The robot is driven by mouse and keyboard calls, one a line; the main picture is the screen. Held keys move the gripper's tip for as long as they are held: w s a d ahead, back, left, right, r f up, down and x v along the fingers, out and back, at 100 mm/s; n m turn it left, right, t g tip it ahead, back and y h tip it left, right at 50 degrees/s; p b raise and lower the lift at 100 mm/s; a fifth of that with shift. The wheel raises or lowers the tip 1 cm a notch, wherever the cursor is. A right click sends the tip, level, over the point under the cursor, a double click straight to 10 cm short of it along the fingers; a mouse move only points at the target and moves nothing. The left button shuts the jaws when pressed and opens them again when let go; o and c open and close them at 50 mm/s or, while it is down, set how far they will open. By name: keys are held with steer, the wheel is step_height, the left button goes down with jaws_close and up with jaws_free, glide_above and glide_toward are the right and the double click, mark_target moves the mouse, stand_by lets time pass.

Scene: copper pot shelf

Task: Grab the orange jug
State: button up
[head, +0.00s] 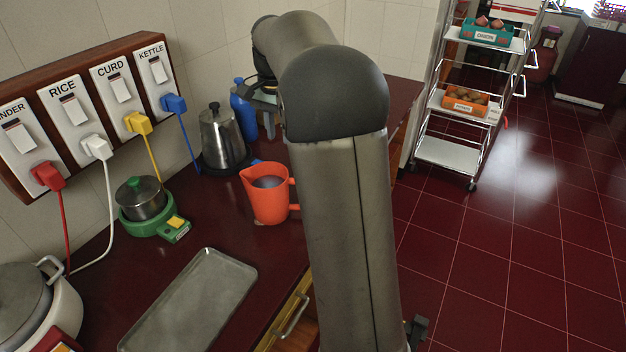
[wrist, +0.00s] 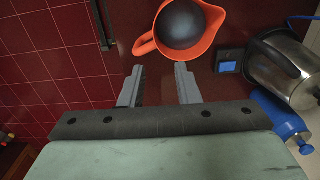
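The orange jug (head: 268,203) stands upright on the dark red counter, with its handle on the right, beside my arm. Its inside looks dark grey. In the wrist view the jug (wrist: 206,38) is at the top centre, cut off by the frame edge, with its handle (wrist: 145,45) pointing to the lower left. My gripper (wrist: 159,68) is open and empty. Its two fingers are apart from the jug, with the handle just beyond the fingertips in the picture. In the head view my arm largely hides the gripper.
A steel kettle (head: 219,137) and a blue bottle (head: 244,113) stand behind the jug. A green appliance with a steel pot (head: 141,200) is to the left. A metal tray (head: 192,302) lies in front. A wheeled rack (head: 447,152) stands on the floor at right.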

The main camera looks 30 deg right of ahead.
steer(key=p, duration=0.1)
glide_above(286, 195)
step_height(286, 195, down, 11)
steer(key=shift+f+p, duration=1.05)
steer(key=shift+f, duration=2.05)
jaws_close()
steer(key=shift+d, duration=0.15)
